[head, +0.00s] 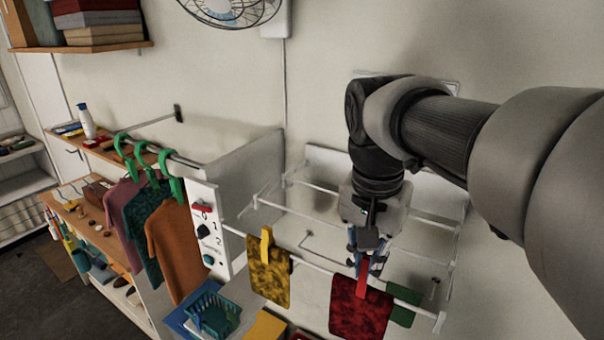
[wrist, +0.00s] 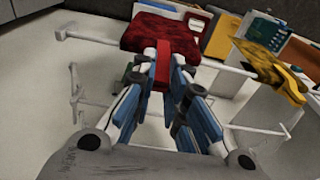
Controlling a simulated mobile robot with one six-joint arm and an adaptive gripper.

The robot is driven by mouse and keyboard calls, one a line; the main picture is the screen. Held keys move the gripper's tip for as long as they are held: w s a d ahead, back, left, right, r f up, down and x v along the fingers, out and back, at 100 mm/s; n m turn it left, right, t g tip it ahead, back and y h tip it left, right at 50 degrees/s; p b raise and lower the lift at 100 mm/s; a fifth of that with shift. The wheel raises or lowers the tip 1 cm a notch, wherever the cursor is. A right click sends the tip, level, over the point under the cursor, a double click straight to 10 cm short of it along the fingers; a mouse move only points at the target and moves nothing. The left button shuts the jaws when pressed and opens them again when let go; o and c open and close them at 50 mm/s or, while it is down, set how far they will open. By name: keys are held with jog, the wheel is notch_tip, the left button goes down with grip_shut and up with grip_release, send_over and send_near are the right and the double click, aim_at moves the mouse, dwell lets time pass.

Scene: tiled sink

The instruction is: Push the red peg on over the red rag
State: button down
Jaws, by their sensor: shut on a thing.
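The red rag (head: 360,312) hangs over the front rail of the white drying rack, near its right end. The red peg (head: 362,279) stands upright at the rag's top edge, over the rail. My gripper (head: 366,262) points down from above and is shut on the red peg's upper part. In the wrist view the red peg (wrist: 162,66) is between the blue fingertips (wrist: 166,72), with the red rag (wrist: 160,32) just beyond it. How far the peg's legs reach down over the rag and rail is hard to tell.
A yellow rag (head: 268,282) with a yellow peg (head: 266,244) hangs left on the same rail. A green cloth (head: 404,306) hangs close behind, right of the red rag. A teal basket (head: 213,314) and shirts on green hangers (head: 175,245) are farther left.

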jog(key=shift+f+b, duration=0.8)
jog(key=shift+f, duration=0.35)
jog(key=c, duration=1.5)
grip_release()
jog(key=shift+c, duration=0.2)
jog(key=shift+r, duration=0.15)
jog(key=shift+r+p, duration=3.15)
jog(key=shift+r, duration=0.3)
